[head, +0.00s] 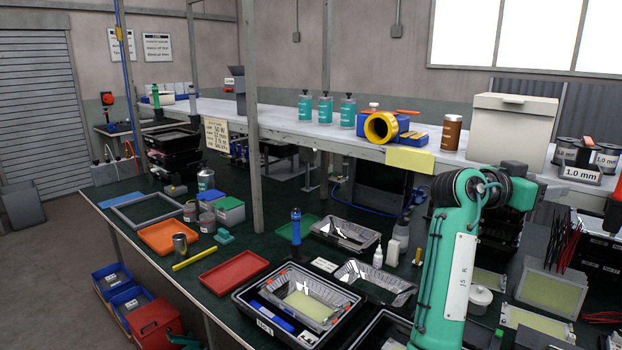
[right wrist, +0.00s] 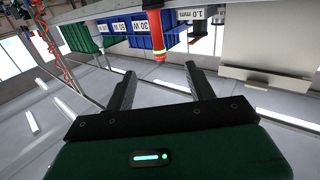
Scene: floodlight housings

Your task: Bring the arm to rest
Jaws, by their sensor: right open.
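My right arm (head: 450,260), green with a black joint at its top, rises at the right of the head view, in front of the bench. In the right wrist view my right gripper (right wrist: 160,68) has its two black fingers spread wide apart, with nothing between them. An orange-red cylinder (right wrist: 157,35) shows beyond the gap, apart from the fingers. I do not make out the right fingertips in the head view. My left gripper is not in view.
A black tray (head: 240,305) holding a housing stands on the dark green bench, near the arm. A raised shelf (head: 290,122) runs behind. Blue bins (right wrist: 115,40) show in the wrist view.

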